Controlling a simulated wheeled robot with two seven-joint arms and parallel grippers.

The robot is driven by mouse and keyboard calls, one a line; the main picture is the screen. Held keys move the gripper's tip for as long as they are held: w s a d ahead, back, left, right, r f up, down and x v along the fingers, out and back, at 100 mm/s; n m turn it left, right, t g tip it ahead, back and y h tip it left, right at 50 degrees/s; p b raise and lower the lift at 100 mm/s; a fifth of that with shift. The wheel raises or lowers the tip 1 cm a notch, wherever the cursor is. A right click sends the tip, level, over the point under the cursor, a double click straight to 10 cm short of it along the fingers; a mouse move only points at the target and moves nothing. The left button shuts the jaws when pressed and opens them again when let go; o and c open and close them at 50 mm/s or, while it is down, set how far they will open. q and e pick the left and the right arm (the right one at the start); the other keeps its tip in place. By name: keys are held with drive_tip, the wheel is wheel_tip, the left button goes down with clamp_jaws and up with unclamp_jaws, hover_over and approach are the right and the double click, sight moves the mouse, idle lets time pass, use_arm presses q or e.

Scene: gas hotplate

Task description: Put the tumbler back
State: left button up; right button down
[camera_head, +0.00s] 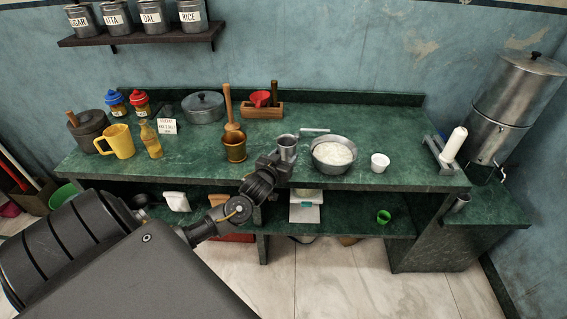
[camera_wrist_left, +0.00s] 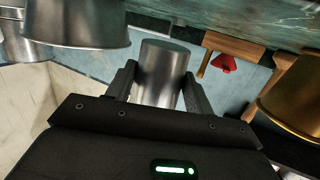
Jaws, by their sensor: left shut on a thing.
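My left gripper (camera_head: 280,160) is shut on a shiny steel tumbler (camera_head: 287,142), between the brass mortar and the bowl of white flour-like stuff. The tumbler looks upright in the head view; the gripper hides its lower part, so I cannot tell whether it touches the counter. In the left wrist view the tumbler (camera_wrist_left: 163,72) sits between both fingers of the left gripper (camera_wrist_left: 160,88). A second small metal cup (camera_head: 461,202) stands at the right, on the lower ledge under the water dispenser (camera_head: 515,95). My right gripper is not in view.
The steel bowl (camera_head: 333,168) and brass mortar (camera_head: 235,150) flank the tumbler closely. A white cup (camera_head: 380,163) stands right of the bowl. A yellow mug (camera_head: 121,142) and bottle (camera_head: 151,141) stand left.

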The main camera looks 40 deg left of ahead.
use_arm(q)
drive_tip(key=shift+w+a+f, duration=0.2)
drive_tip(key=shift+a+f, duration=0.05)
drive_tip(key=shift+f, duration=0.1)
drive_tip(key=shift+s+f+p, duration=0.1)
drive_tip(key=shift+f+p, duration=0.3)
drive_tip(key=shift+f, duration=1.05)
drive_tip(key=shift+d, duration=0.1)
drive_tip(key=shift+f, duration=0.15)
drive_tip(key=o, duration=1.1)
drive_tip(key=shift+o, duration=0.2)
drive_tip(key=shift+r, duration=0.2)
drive_tip(key=b+v, duration=0.1)
drive_tip(key=v, duration=1.1)
